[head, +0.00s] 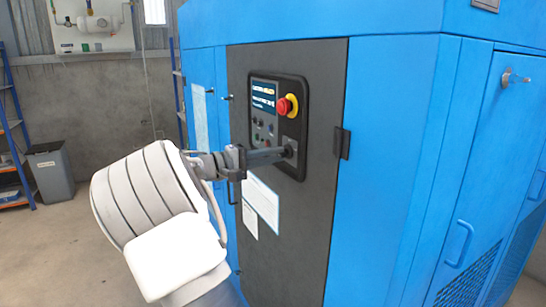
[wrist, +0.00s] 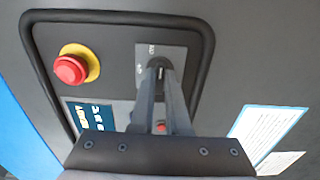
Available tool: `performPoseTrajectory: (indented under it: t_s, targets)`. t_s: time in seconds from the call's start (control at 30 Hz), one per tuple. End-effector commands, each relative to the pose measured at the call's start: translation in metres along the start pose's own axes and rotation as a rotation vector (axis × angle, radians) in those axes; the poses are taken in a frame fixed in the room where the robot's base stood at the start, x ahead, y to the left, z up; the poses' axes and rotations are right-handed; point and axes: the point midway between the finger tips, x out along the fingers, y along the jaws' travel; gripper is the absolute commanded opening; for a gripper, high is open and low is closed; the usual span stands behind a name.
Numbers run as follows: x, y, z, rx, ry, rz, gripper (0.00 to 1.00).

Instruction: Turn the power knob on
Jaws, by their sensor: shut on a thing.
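The power knob (wrist: 157,68) is a dark rotary knob on a grey plate in the control panel (head: 262,98) of the blue cabinet. In the wrist view the plate has small markings above and to the left of the knob. My gripper (head: 288,151) reaches the panel's lower right. In the wrist view my gripper (wrist: 159,80) has its two fingers close together around the knob, shut on it. The fingers partly cover the knob, so its exact pointing direction is hard to tell.
A red emergency stop button (head: 287,105) on a yellow ring sits just above the knob. A display (head: 264,95) and small buttons are to its left. White papers (head: 261,204) are on the dark door below. A grey bin (head: 50,172) stands far left.

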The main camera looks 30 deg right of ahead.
Motion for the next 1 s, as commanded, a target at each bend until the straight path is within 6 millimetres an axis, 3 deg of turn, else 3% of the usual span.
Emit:
performPoseTrajectory:
  t_s: [0.07, 0.1, 0.23, 0.53, 0.67, 1.0]
  targets:
    - [0.0, -0.001, 0.0, 0.001, 0.0, -0.001, 0.0]
    - [0.0, -0.001, 0.0, 0.001, 0.0, -0.001, 0.19]
    - [0.0, 0.0, 0.0, 0.001, 0.0, -0.001, 0.42]
    - [-0.001, 0.0, 0.0, 0.0, 0.0, 0.0, 0.44]
    - [-0.01, 0.001, -0.001, 0.0, 0.002, 0.0, 0.44]
    - [-0.085, 0.002, -0.001, 0.0, 0.006, 0.0, 0.44]
